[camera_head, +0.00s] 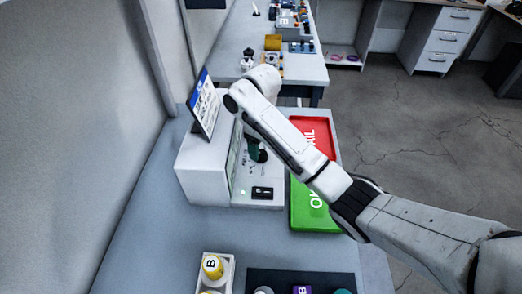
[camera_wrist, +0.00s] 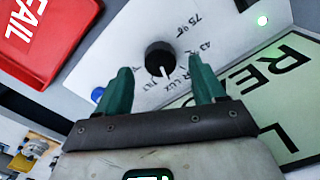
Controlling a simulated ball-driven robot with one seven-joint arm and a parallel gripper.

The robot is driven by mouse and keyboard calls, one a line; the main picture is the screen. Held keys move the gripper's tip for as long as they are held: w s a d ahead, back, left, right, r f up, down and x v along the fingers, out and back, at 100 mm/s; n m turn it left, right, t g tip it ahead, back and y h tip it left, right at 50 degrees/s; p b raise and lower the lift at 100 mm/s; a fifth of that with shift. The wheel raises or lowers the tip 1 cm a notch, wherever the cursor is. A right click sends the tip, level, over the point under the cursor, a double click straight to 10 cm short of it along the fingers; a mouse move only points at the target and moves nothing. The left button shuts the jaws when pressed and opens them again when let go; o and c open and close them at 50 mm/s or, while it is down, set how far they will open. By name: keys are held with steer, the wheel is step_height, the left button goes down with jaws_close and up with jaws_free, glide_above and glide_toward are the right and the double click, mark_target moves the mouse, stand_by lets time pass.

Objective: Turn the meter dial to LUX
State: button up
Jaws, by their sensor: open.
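The meter is a white box (camera_head: 205,170) on the bench, left of the centre in the head view. Its black dial (camera_wrist: 159,57) with a white pointer line shows in the wrist view. The pointer points down in that picture, toward small printed labels, one of which reads LUX; I cannot tell exactly which mark it meets. My gripper (camera_wrist: 162,82) is open, its two green fingers apart on either side below the dial, with nothing between them. In the head view the arm mostly hides the dial and my gripper (camera_head: 256,152) is partly seen at the meter's front.
A red FAIL tray (camera_head: 325,138) and green OK tray (camera_head: 312,218) lie right of the meter. A tilted sign (camera_head: 205,103) stands on top. A white holder with a yellow item (camera_head: 212,267) is in front.

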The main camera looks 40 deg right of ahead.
mark_target(261, 153)
step_height(261, 153, up, 8)
steer(key=p, duration=0.5)
stand_by(0.5)
